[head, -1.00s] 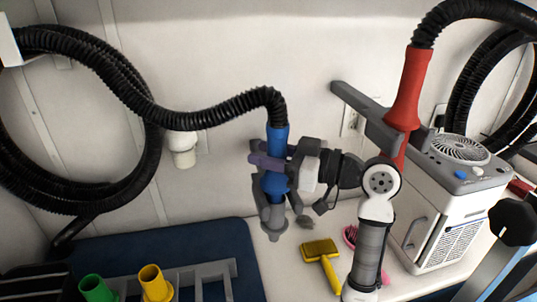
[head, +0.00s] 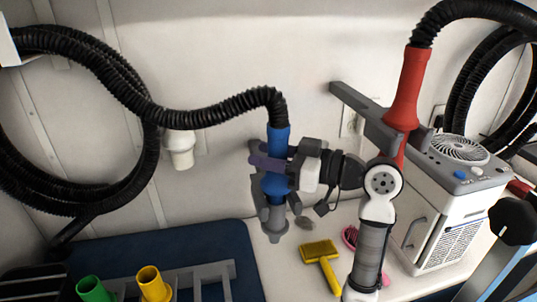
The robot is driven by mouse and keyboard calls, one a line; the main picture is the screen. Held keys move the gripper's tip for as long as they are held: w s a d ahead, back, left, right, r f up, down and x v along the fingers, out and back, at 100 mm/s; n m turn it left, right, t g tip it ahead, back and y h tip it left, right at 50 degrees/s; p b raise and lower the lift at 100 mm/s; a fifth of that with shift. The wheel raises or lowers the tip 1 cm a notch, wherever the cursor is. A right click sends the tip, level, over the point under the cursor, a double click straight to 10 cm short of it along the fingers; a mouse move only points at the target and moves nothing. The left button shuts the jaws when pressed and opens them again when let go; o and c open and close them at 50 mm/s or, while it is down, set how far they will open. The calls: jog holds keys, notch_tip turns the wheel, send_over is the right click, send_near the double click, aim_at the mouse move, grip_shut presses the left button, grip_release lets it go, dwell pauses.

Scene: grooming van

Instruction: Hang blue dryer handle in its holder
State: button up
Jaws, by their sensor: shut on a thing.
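The blue dryer handle (head: 278,140) hangs upright at the end of a black ribbed hose (head: 215,110), with a grey nozzle (head: 274,222) at its lower end. My gripper (head: 268,165) is shut around the blue handle at mid-height. The fingers and wrist hide part of it. A grey bracket arm (head: 350,100) on the back wall, to the right of my gripper, holds a red dryer handle (head: 408,90). A grey rack (head: 215,270) at the lower left carries a green piece (head: 90,288) and a yellow piece (head: 152,283). I cannot tell which holder belongs to the blue handle.
A white fan-topped unit (head: 440,205) stands at the right. A yellow brush (head: 320,256) and a pink brush (head: 350,237) lie on the counter near my arm. A white wall fitting (head: 180,150) sits left of the handle. A dark blue mat (head: 150,245) covers the lower left.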

jog(key=shift+f, duration=0.2)
jog(key=shift+f+b, duration=0.45)
jog(key=shift+b, duration=0.25)
jog(key=o, duration=1.8)
jog(key=shift+b+v, duration=0.6)
jog(key=shift+v, duration=4.45)
jog(key=shift+a, duration=0.1)
